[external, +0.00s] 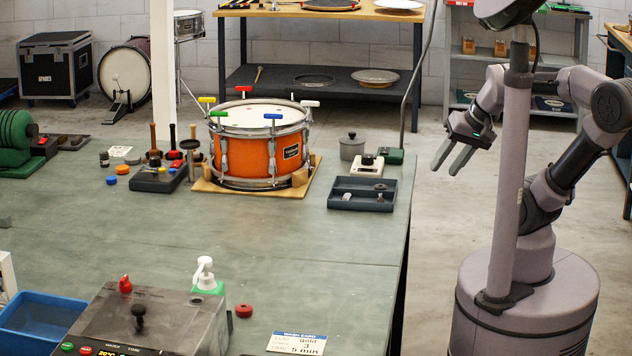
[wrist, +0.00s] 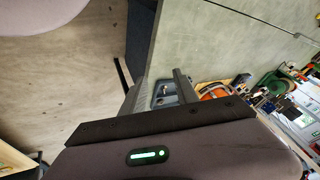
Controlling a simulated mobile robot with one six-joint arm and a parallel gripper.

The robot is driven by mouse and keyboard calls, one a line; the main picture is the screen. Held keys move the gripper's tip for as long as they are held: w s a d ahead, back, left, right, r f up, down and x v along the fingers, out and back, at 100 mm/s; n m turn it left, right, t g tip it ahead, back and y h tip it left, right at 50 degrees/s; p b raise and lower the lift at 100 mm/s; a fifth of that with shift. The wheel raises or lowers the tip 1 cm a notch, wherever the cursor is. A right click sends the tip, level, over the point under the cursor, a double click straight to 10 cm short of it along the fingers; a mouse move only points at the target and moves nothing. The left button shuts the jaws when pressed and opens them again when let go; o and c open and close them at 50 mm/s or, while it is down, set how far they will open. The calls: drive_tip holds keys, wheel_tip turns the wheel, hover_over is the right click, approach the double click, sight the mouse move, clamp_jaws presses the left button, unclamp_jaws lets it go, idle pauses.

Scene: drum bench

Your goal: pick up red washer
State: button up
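My gripper (external: 446,168) hangs in the air off the bench's right side, far from the red disc. Its two fingers are apart with nothing between them. In the wrist view my gripper (wrist: 160,82) also shows its fingers apart, with the dark tray (wrist: 165,94) in the distance behind.
An orange drum (external: 258,150) stands on a wooden board at the back of the bench. A dark compartment tray (external: 361,205) holds small parts. A control box (external: 150,318) and a blue bin (external: 40,318) are at front left. The middle of the bench is clear.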

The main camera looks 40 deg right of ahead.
drive_tip(key=o, duration=0.5)
drive_tip(key=shift+c, duration=0.2)
